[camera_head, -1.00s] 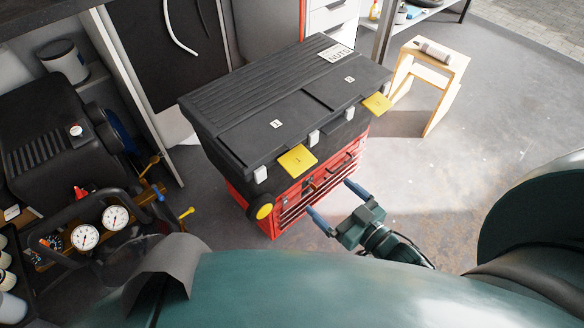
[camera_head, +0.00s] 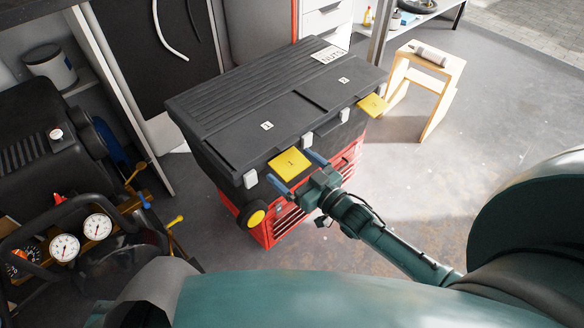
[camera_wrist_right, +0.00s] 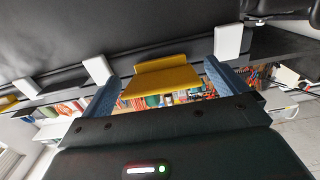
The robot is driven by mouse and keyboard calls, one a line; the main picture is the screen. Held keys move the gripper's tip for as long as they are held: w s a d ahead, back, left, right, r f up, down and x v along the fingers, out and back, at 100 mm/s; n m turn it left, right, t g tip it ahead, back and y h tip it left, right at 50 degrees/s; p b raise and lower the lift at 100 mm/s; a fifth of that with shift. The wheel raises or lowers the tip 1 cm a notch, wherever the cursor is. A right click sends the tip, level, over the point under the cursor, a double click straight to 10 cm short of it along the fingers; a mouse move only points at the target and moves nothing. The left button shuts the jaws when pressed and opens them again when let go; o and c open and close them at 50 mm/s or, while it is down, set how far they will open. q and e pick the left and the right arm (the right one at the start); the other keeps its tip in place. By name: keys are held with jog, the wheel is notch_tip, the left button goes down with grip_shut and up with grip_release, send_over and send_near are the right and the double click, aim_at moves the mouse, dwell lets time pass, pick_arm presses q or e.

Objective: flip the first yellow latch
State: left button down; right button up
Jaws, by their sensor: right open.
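A black toolbox (camera_head: 215,125) with a ribbed lid stands on a red drawer unit (camera_head: 262,232). Two yellow latches stick out from its front edge: the near one (camera_head: 289,163), beside the lid label "1", and the far one (camera_head: 373,105) at the right end. My right gripper (camera_head: 290,170) is open at the near latch, with one blue finger on each side. In the wrist view the near latch (camera_wrist_right: 163,82) lies between the two fingers of my right gripper (camera_wrist_right: 161,70). Contact cannot be told. My left gripper is not in view.
White clips (camera_head: 250,179) sit along the lid edge beside the latches. A compressor with gauges (camera_head: 97,227) stands at left. A wooden stool (camera_head: 455,66) stands at the back right. The floor (camera_head: 420,180) to the right of the toolbox is clear.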

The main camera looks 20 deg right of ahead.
jog(key=shift+w+a, duration=0.2)
jog(key=shift+w, duration=0.35)
